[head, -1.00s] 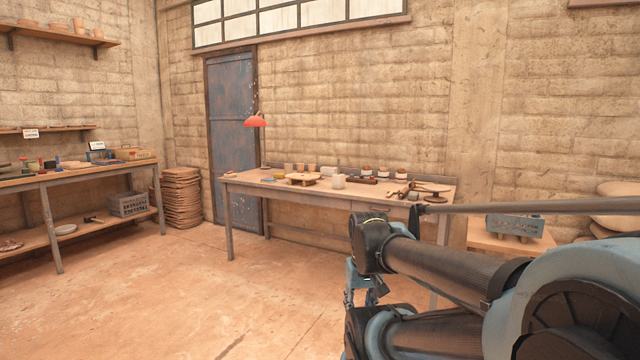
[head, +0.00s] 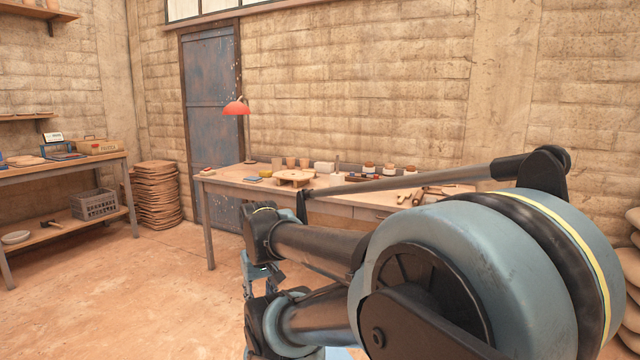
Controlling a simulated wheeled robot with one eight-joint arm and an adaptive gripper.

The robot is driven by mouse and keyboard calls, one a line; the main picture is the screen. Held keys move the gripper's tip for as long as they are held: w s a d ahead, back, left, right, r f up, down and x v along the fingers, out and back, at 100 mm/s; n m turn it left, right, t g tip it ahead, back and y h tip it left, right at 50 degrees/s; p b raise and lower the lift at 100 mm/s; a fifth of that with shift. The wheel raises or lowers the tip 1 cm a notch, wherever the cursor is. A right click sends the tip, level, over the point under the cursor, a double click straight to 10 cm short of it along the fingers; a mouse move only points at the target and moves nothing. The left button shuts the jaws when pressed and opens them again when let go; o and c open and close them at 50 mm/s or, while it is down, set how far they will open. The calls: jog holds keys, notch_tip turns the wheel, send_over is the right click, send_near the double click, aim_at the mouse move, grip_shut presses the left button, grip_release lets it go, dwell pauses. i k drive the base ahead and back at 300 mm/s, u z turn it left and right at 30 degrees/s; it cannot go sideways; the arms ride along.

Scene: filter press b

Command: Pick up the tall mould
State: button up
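Small goods stand on the long workbench (head: 225,185) against the back wall. Among them are a pale block (head: 324,167) and a pale upright piece (head: 337,174) beside it. I cannot tell at this size which piece, if any, is the tall mould. My arm crosses the right and middle of the view, in front of the bench. My gripper (head: 262,277) seems to be the light-blue part low at the arm's left end, apart from the bench. Its fingertips are not clear, and I cannot tell whether it is open or shut.
Several brown cups, a low wooden piece (head: 296,178) and a red lamp (head: 237,107) are at the bench. A shelf table (head: 75,165) with a grey crate (head: 95,204) stands left, beside stacked sacks (head: 157,195). The floor (head: 130,290) in front is clear.

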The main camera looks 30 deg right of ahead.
aim_at(335, 180)
jog(key=z, duration=0.3)
jog(key=i, duration=1.2)
jog(key=z, duration=1.1)
jog(key=i, duration=0.6)
jog(key=z, duration=0.25)
